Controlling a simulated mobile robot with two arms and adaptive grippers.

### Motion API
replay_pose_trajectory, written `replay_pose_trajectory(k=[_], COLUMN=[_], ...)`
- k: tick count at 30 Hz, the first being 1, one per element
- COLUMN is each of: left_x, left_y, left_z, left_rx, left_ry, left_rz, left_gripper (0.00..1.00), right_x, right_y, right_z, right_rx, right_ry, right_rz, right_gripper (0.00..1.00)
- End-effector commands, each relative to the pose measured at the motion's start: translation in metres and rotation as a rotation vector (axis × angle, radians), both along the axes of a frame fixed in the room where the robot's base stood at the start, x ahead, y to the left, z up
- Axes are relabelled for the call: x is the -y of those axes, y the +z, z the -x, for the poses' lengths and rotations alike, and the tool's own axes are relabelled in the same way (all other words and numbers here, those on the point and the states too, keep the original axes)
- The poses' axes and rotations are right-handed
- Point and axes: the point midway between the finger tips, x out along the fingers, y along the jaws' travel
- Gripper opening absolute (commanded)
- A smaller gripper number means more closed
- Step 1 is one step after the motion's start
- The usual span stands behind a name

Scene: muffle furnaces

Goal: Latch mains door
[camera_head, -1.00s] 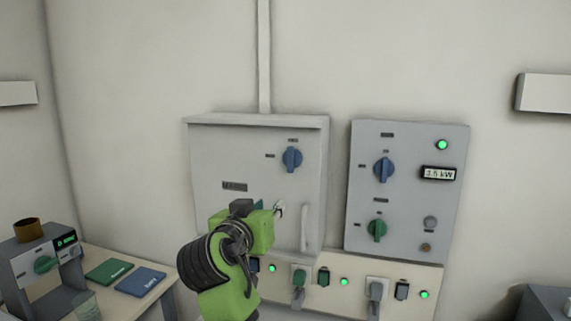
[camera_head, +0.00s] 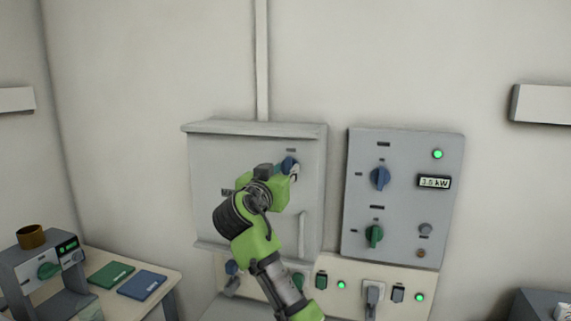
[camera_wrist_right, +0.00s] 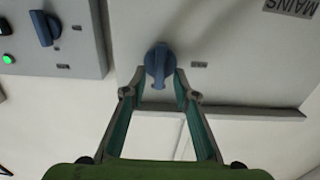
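The mains door (camera_head: 215,165) is the grey front of the left wall cabinet and looks closed. Its blue rotary knob (camera_head: 289,165) is at the upper right, partly covered by my right gripper (camera_head: 294,174). In the right wrist view, which is upside down, the blue knob (camera_wrist_right: 158,66) sits between the fingertips of my right gripper (camera_wrist_right: 161,80). The fingers are apart, with a small gap visible beside the knob's grip. A MAINS label (camera_wrist_right: 292,6) shows at the picture's top right. A pale vertical handle (camera_head: 302,232) is low on the door. My left gripper is out of view.
A second panel (camera_head: 403,200) with blue and green knobs and a 3.5 kW display stands to the right. Below is a strip (camera_head: 335,270) with plugs, switches and green lights. A table (camera_head: 165,275) with books is at the lower left.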

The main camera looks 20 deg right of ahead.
Motion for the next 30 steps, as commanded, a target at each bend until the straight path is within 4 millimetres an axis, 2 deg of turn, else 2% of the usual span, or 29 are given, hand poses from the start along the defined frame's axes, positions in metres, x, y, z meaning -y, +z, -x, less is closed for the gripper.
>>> replay_pose_trajectory(k=[4, 13, 14, 16, 17, 30], left_x=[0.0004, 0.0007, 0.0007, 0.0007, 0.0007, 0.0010], left_y=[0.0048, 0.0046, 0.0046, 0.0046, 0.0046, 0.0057], left_z=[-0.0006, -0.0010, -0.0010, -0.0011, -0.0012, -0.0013], left_rx=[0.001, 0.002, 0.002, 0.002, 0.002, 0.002], left_ry=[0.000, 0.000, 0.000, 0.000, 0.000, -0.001], left_rz=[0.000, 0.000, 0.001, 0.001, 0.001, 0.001], left_gripper=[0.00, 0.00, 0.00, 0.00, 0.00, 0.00], right_x=[0.0066, 0.0075, 0.0074, 0.0075, 0.0074, 0.0068], right_y=[0.0001, -0.0008, -0.0008, -0.0008, -0.0008, -0.0006], right_z=[-0.0086, -0.0104, -0.0103, -0.0103, -0.0102, -0.0104], right_rx=[-0.001, 0.001, 0.001, 0.000, 0.000, -0.026], right_ry=[-0.001, 0.000, 0.000, 0.000, 0.000, 0.000], right_rz=[-0.001, -0.001, -0.001, -0.001, -0.001, 0.037], right_gripper=[0.27, 0.27, 0.22, 0.04, 0.00, 0.00])
